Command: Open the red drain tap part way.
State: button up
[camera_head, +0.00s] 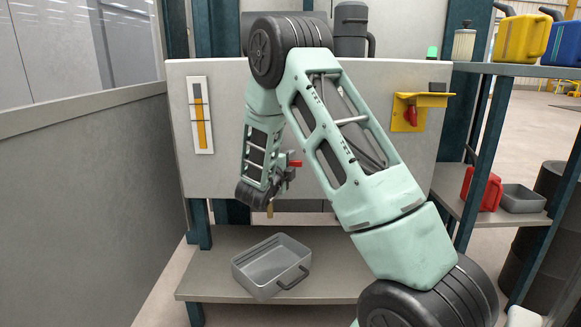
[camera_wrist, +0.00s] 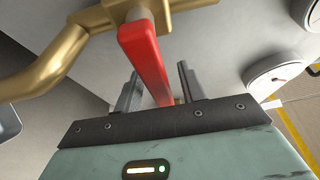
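The red tap lever (camera_wrist: 147,60) extends from the brass tap body (camera_wrist: 125,15) in the wrist view. Its far end reaches down between the two fingers of my gripper (camera_wrist: 160,92). The fingers stand apart on either side of the lever, with a visible gap at least on the right; firm contact does not show. In the head view a small red bit of the lever (camera_head: 296,163) shows beside my gripper (camera_head: 286,178). The brass spout (camera_head: 270,209) shows below it, and my arm hides most of the tap.
A grey tray (camera_head: 240,274) with a handle stands on the lower shelf (camera_head: 335,286) below the tap. A yellow bracket (camera_head: 431,99) with a red part and a level gauge (camera_head: 201,115) are on the pale panel. Round dials (camera_wrist: 274,72) show at right. A grey partition (camera_head: 80,190) borders the left.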

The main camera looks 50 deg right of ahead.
jog(key=shift+w+d, duration=0.15)
jog(key=shift+d, duration=0.25)
jog(key=shift+c, duration=0.3)
grip_shut()
jog(key=shift+r, duration=0.1)
jog(key=r+n, duration=0.1)
jog(key=n, duration=0.1)
jog(key=r+n+t+h+p, duration=0.1)
jog(key=n, duration=0.1)
jog(key=shift+w+a+r, duration=0.15)
jog(key=shift+a, duration=0.05)
jog(key=shift+w+a+r+n+t+h+p, duration=0.15)
jog(key=shift+r+n+t+p, duration=0.1)
jog(key=shift+n, duration=0.5)
jog(key=shift+w+a+r+n+t+h+p, duration=0.1)
jog(key=shift+r+n+t+h+p, duration=0.15)
jog(key=shift+n, duration=0.45)
jog(key=shift+w+a+r+n+t+h+p, duration=0.1)
jog(key=shift+r+n+t+p, duration=0.2)
jog(key=shift+n, duration=0.45)
